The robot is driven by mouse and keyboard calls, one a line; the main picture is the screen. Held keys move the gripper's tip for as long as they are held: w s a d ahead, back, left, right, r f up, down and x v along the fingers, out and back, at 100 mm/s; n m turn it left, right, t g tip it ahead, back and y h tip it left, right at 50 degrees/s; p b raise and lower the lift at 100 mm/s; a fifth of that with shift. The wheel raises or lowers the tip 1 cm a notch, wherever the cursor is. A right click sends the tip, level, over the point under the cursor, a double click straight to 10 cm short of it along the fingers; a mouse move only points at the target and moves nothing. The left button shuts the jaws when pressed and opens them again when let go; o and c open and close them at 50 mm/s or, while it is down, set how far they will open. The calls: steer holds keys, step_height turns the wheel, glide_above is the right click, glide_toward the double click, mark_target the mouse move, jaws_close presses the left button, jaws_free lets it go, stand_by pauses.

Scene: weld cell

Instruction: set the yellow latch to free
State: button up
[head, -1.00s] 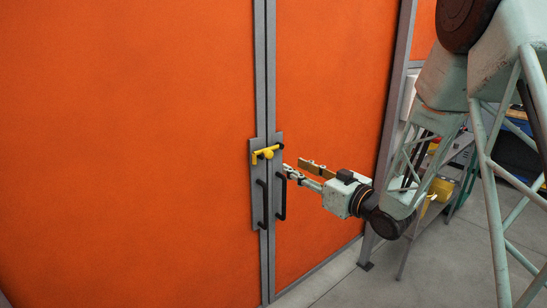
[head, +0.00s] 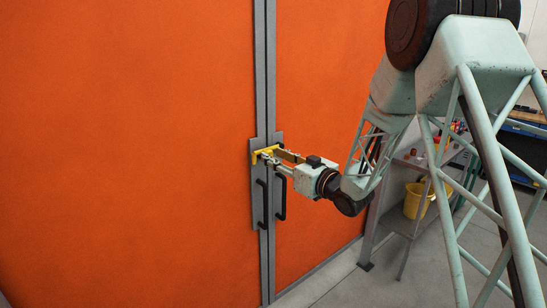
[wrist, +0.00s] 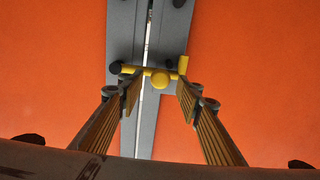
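The yellow latch (head: 257,155) lies roughly level across the seam between two orange doors, on grey plates. In the wrist view the latch (wrist: 134,69) shows its bar, an upright tab at its right end and a round knob (wrist: 160,81) in the middle. My gripper (wrist: 160,92) is open, with one finger on each side of the knob. In the head view my gripper (head: 277,158) reaches the latch from the right and partly covers it. I cannot tell whether the fingers touch the latch.
Two black door handles (head: 282,199) stand upright just below the latch. The orange doors (head: 130,150) fill the left. A grey post and a shelf with a yellow bucket (head: 415,201) stand at the right. The floor in front is clear.

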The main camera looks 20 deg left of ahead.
steer(key=shift+w+a, duration=0.2)
steer(key=shift+a, duration=0.15)
steer(key=shift+c, duration=0.5)
jaws_close()
